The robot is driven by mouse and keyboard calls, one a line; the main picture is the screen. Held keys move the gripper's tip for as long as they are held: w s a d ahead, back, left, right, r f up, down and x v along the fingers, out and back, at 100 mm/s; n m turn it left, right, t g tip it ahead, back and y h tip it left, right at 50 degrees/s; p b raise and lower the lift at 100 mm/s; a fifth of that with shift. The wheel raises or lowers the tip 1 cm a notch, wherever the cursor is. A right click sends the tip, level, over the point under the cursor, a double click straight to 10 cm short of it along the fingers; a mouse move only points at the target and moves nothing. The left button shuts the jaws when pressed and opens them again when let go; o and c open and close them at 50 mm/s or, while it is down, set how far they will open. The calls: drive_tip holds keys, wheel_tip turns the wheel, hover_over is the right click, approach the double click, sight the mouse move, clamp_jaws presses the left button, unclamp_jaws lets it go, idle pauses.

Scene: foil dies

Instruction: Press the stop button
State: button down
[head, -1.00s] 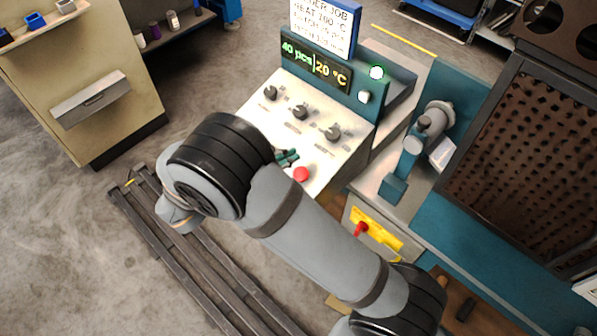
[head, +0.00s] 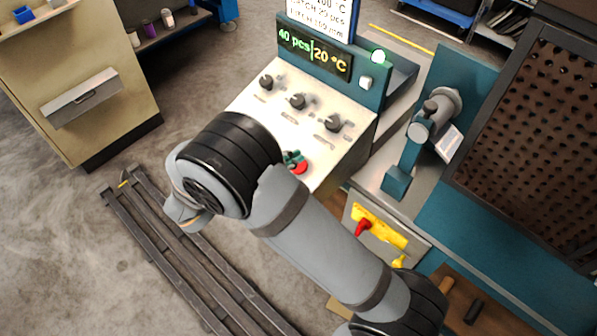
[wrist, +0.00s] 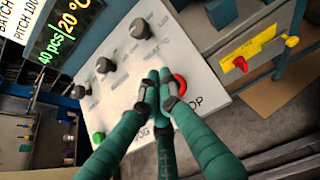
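The red stop button (head: 300,168) sits on the sloping white panel, low near its front edge. In the wrist view the red button (wrist: 181,84) is partly hidden behind a green fingertip, and the letters "OP" show below it. My gripper (head: 292,158) has green fingers, mostly hidden by my arm in the head view. In the wrist view my gripper's fingertips (wrist: 157,84) are together, with nothing held. They are at the button's left side in both views. I cannot tell whether they touch it.
Three dark knobs (head: 298,101) line the white panel (head: 330,150) under a display (head: 314,52) reading "40 pcs" and "20 °C". A green button (wrist: 98,137) is on the panel's other side. A yellow plate with a red handle (head: 363,228) is right of the panel.

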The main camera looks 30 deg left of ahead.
sight(304, 162)
drive_tip(key=shift+w+f+b, duration=0.3)
drive_tip(key=shift+f, duration=0.5)
idle(0.9)
drive_tip(key=shift+w+d+f, duration=0.1)
drive_tip(key=shift+f, duration=0.3)
drive_tip(key=shift+w+f+b, duration=0.15)
drive_tip(key=shift+f+b, duration=0.35)
drive_tip(key=shift+f, duration=0.05)
idle(0.6)
drive_tip(key=shift+r, duration=0.1)
drive_tip(key=shift+s+r+p, duration=0.3)
drive_tip(key=shift+r+p, duration=0.55)
drive_tip(key=shift+p, duration=0.15)
drive_tip(key=r+p, duration=0.1)
drive_tip(key=s+r+p, duration=0.1)
drive_tip(key=r+p, duration=0.2)
drive_tip(key=shift+s+a+r+p, duration=0.2)
drive_tip(key=shift+s+r+p, duration=0.1)
drive_tip(key=shift+r, duration=0.1)
